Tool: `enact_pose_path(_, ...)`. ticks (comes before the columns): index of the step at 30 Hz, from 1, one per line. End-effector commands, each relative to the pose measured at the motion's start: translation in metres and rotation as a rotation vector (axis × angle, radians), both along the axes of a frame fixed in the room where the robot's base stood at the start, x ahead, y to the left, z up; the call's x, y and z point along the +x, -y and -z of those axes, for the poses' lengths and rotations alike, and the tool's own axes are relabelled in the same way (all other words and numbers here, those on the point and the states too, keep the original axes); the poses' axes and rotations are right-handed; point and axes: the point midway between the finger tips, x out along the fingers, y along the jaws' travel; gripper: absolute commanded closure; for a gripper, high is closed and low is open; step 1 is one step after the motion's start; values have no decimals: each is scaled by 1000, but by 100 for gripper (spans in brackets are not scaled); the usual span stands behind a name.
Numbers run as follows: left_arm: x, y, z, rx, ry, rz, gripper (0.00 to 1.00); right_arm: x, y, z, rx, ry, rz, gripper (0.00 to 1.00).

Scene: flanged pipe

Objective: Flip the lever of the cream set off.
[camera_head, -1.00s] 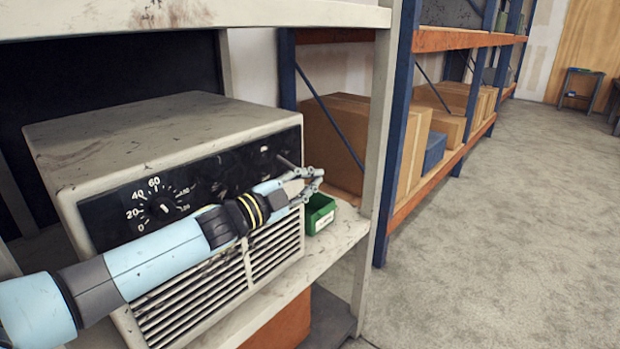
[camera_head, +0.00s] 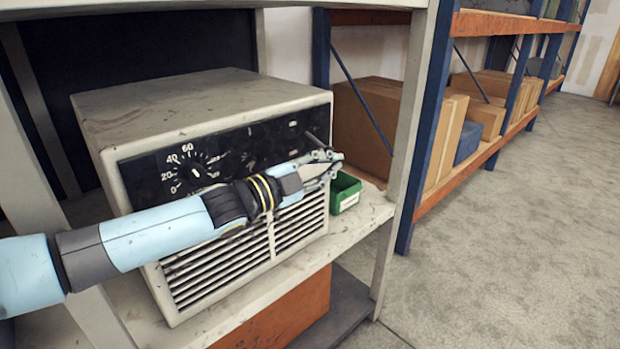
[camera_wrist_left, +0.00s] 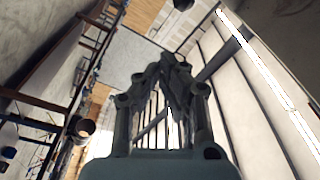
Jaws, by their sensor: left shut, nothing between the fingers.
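The cream set (camera_head: 200,105) is a worn metal box on a shelf, with a black dial panel (camera_head: 240,150) and a slatted grille below it. A thin dark lever (camera_head: 316,139) sticks out at the right end of the panel. My left gripper (camera_head: 337,163) is shut and empty in front of the panel's right end, just right of and below the lever. I cannot tell whether it touches the lever. My left arm crosses in front of the set and hides part of the panel and grille. In the left wrist view the shut fingers (camera_wrist_left: 172,62) show; the lever is not clear there.
A small green bin (camera_head: 345,192) stands on the shelf right beside the set, below the gripper. The shelf's grey post (camera_head: 405,150) rises to the right. Cardboard boxes (camera_head: 365,120) fill a blue and orange rack beyond. The floor at right is clear.

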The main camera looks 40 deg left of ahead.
Motion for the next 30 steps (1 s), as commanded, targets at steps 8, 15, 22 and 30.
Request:
enact_pose_path(8, -36, -7, 1, 0, -2, 1, 100, 0, -16, -4, 19, 0, 6, 100)
enact_pose_path(15, -46, -9, 1, 0, 2, 0, 100, 0, -8, -6, 9, 0, 3, 100)
enact_pose_path(22, -46, -9, 1, 0, 2, -1, 100, 0, -6, -6, 7, 0, 2, 100)
enact_pose_path(30, -46, -9, 2, 0, 2, -1, 100, 0, -6, -6, 7, 1, 2, 100)
